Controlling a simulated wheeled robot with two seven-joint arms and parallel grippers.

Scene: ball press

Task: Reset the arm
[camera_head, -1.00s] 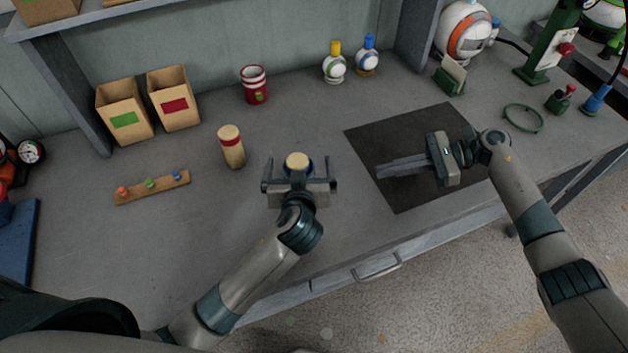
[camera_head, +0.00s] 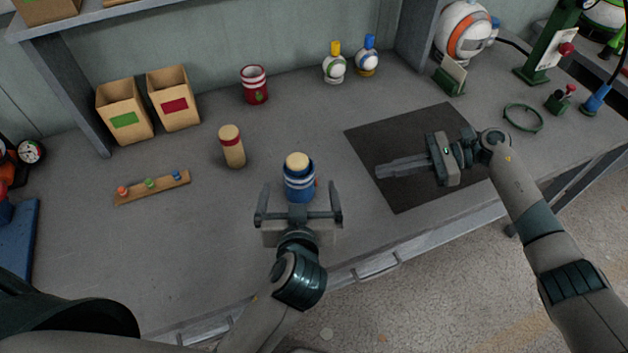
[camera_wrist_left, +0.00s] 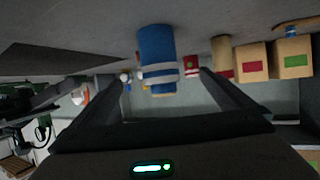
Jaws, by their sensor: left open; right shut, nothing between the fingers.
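My left gripper (camera_head: 298,204) is open and empty, close to the front edge of the workbench. A blue can with white bands (camera_head: 299,186) and a cream top stands upright just beyond its fingers. The same blue can (camera_wrist_left: 156,55) shows in the left wrist view, beyond the open fingers, with the picture upside down. My right gripper (camera_head: 379,171) is shut with nothing between its fingers, over the dark mat (camera_head: 400,135) on the right.
A cream cylinder with a red band (camera_head: 232,150) and a red-white can (camera_head: 255,88) stand behind. Two cardboard boxes (camera_head: 174,100), two small bottles (camera_head: 334,66) and a wooden strip with coloured pegs (camera_head: 152,189) are also on the bench.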

